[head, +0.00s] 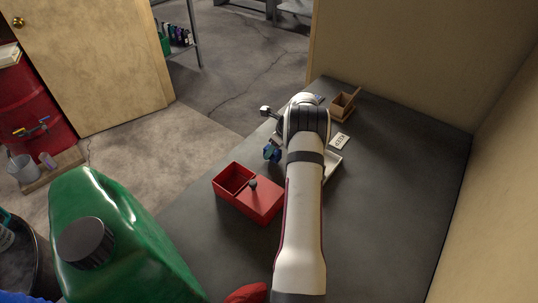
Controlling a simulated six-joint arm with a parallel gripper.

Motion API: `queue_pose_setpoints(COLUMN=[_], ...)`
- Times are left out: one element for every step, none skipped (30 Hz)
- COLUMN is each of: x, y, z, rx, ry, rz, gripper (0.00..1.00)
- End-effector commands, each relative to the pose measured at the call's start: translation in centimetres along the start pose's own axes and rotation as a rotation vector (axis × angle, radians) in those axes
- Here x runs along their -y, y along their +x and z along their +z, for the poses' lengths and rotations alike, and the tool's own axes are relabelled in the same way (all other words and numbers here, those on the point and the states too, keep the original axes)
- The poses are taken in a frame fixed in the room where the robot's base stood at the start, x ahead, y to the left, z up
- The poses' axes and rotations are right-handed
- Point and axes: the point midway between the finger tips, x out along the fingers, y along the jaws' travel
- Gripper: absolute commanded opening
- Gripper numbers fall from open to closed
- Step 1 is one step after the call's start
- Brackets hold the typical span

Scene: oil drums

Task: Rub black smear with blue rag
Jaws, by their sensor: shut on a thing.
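The fingertips are too small and covered to make out. I cannot tell whether the rag touches the table. No black smear can be made out; the table under and behind my arm is hidden.
A red two-part box (258,200) with a dark knob stands left of my arm. A white tray (333,162) is partly hidden behind it. A small label card (340,141) and a wooden box (343,107) lie farther back. A green canister (120,235) fills the lower left. The table's right side is clear.

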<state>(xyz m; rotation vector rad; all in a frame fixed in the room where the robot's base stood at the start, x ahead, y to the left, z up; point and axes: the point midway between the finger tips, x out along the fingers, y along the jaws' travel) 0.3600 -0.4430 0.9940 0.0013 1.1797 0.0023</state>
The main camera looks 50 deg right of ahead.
Motion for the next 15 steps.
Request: queue_pose_setpoints(x=[0.1,0.1,0.0,0.0,0.0,0.0,0.0,0.0,0.0,0.0,0.0,0.0,0.0,0.0,0.0], y=[-1.2,-1.3,-1.6,-1.9,-2.1,-2.5,-2.7,-2.9,-3.3,-3.5,-3.8,-4.1,-4.4,-4.6,-5.0], z=[0.6,0.6,0.7,0.8,0.9,1.1,1.2,1.3,1.4,1.5,1.6,1.8,1.9,1.9,2.1], rx=[0.003,0.002,0.002,0.002,0.002,0.002,0.002,0.002,0.002,0.002,0.003,0.002,0.002,0.002,0.002], ry=[-0.003,-0.001,-0.001,0.000,0.000,-0.001,-0.001,-0.001,0.000,0.000,0.000,-0.001,-0.001,-0.001,-0.001], rz=[-0.005,-0.004,-0.003,-0.003,-0.003,-0.004,-0.004,-0.003,-0.003,-0.003,-0.003,-0.003,-0.003,-0.003,-0.003], gripper=[0.00,0.00,0.00,0.00,0.00,0.00,0.00,0.00,0.00,0.00,0.00,0.00,0.00,0.00,0.00])
